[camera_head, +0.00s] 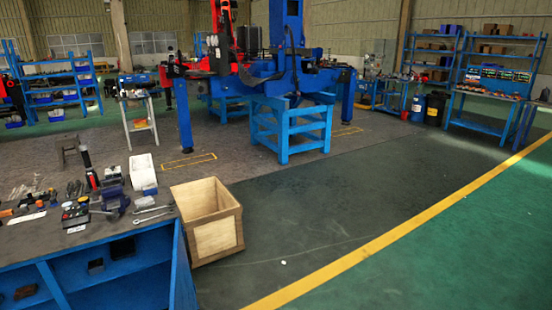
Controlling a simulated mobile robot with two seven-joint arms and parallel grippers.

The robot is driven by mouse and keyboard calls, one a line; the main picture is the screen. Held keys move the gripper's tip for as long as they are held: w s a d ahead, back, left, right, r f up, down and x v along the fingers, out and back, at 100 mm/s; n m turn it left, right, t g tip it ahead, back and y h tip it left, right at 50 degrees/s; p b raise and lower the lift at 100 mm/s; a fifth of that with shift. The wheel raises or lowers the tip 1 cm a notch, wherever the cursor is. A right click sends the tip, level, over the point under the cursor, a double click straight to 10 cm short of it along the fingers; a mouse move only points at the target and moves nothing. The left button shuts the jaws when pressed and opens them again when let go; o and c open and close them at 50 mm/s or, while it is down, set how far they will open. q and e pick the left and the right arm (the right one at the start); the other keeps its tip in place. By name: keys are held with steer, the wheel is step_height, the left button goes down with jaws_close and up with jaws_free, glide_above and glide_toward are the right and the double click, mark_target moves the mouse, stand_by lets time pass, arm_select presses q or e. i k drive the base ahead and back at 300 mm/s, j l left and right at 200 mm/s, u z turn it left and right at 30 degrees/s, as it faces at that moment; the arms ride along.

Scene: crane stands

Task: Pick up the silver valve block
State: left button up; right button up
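The blue workbench (110,240) is at the lower left, with many small parts and tools crowded on its dark top. A small light-grey metallic piece (145,202) lies near its right end, below a white bin (142,171). Another greyish piece (112,173) sits behind a dark blue vise-like object (114,197). Both are too small for me to tell whether either is the silver valve block. Neither of my grippers is in view.
An open wooden crate (217,243) stands on the floor at the bench's right end. Wrenches (152,213) lie near that end. A blue stand (290,130) and large crane machinery are farther back. Shelves (490,75) line the right rear.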

mark_target(95, 268)
steer(key=i+u, duration=0.15)
steer(key=u, duration=0.25)
steer(key=i+l+u, duration=0.15)
steer(key=u, duration=0.2)
steer(key=i+l+u, duration=0.1)
steer(key=u, duration=0.3)
